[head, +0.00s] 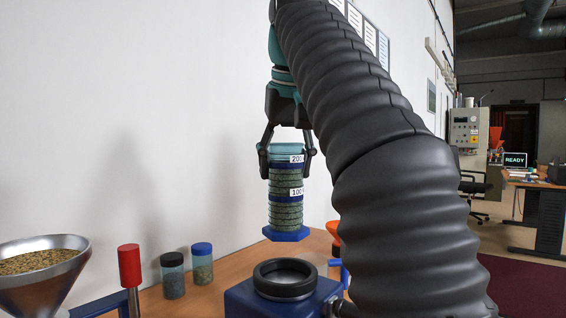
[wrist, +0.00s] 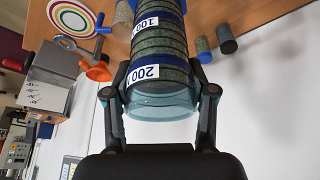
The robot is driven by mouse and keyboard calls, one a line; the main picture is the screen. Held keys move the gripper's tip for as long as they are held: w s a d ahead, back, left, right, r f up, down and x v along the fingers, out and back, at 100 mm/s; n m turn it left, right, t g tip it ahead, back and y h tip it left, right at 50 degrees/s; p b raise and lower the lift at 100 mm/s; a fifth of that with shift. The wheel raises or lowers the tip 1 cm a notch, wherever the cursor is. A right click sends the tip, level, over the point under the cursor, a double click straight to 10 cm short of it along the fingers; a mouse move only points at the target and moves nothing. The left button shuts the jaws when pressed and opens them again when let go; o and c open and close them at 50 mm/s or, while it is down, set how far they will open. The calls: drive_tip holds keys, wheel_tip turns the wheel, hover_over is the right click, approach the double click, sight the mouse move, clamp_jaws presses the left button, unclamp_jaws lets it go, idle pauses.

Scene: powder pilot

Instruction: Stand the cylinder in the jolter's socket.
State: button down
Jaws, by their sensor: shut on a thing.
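The cylinder (head: 286,195) is a clear graduated tube filled with grey-green powder, with blue bands, white labels and a blue hexagonal foot. My gripper (head: 287,164) is shut on the cylinder near its rim and holds it upright in the air. In the wrist view the cylinder (wrist: 160,60) sits between both fingers of my gripper (wrist: 160,95). The jolter (head: 272,300) is a blue block with a black ring socket (head: 285,279) on top. The cylinder's foot is above the socket and apart from it. The wrist view does not clearly show the socket.
A steel funnel (head: 42,268) of grains stands at the left, beside a red-capped post (head: 130,265). Two jars, one black-capped (head: 173,276) and one blue-capped (head: 202,264), stand behind on the wooden table. An orange funnel (wrist: 98,69) is near the cylinder. A white wall rises behind.

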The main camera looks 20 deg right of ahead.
sight(285, 212)
drive_tip(key=shift+s+a+f, duration=0.1)
drive_tip(key=shift+f, duration=1.9)
drive_tip(key=shift+f+b, duration=0.85)
drive_tip(key=shift+f, duration=0.55)
drive_tip(key=shift+s+r, duration=0.1)
drive_tip(key=shift+f+b, duration=0.3)
drive_tip(key=shift+f, duration=0.35)
drive_tip(key=shift+c, duration=0.5)
unclamp_jaws()
